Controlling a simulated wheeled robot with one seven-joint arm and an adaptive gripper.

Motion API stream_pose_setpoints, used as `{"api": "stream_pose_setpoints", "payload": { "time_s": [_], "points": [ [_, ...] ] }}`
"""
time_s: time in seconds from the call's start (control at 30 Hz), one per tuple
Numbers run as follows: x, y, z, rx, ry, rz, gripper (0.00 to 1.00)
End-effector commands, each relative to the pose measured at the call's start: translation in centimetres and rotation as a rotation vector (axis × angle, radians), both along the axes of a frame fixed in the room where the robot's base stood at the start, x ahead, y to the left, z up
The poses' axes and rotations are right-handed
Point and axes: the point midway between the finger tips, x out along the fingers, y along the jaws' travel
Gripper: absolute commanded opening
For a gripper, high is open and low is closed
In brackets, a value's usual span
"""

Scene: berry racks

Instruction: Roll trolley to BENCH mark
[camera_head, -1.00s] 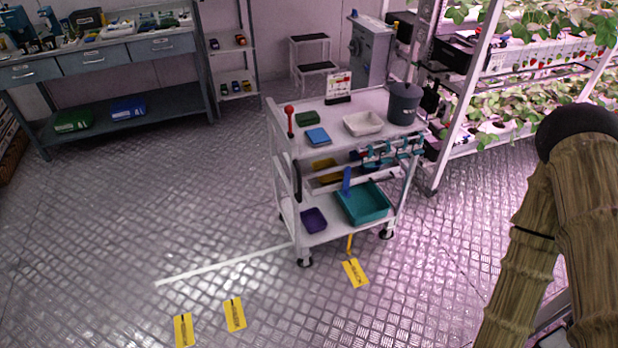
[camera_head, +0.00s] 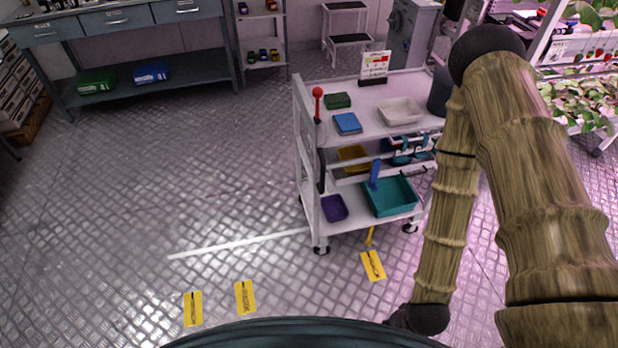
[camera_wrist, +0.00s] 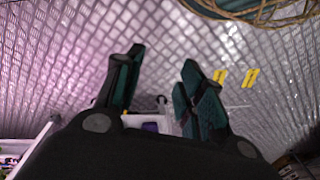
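Yellow floor labels lie in front: one by the trolley's front (camera_head: 373,265) and two further left (camera_head: 245,297) (camera_head: 193,309). Their print is too small to read, so I cannot tell which is BENCH. My gripper (camera_wrist: 163,62) is open and empty in the wrist view, with part of the trolley beyond and below its fingers.
A white floor line (camera_head: 240,243) runs left from the trolley. A grey workbench (camera_head: 150,70) stands at back left, with a step stool (camera_head: 345,40) at the back. Plant racks (camera_head: 580,75) stand at right. The trolley carries trays, a grey bucket and a sign. Floor on the left is clear.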

Motion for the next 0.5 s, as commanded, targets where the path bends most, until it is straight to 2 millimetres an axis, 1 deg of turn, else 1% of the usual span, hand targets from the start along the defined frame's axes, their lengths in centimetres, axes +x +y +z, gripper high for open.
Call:
{"api": "stream_pose_setpoints", "payload": {
  "time_s": [0.03,0.1,0.3,0.37,0.5],
  "points": [
    [1.3,0.6,-1.9,0.017,-0.031,0.01,0.39],
    [3.2,1.5,-3.1,0.042,-0.077,0.025,0.39],
    [8.8,4.2,-5.4,0.112,-0.221,0.079,0.39],
    [10.5,4.9,-6.0,0.131,-0.263,0.094,0.39],
    [14.3,6.7,-6.8,0.172,-0.37,0.131,0.39]
  ]
}}
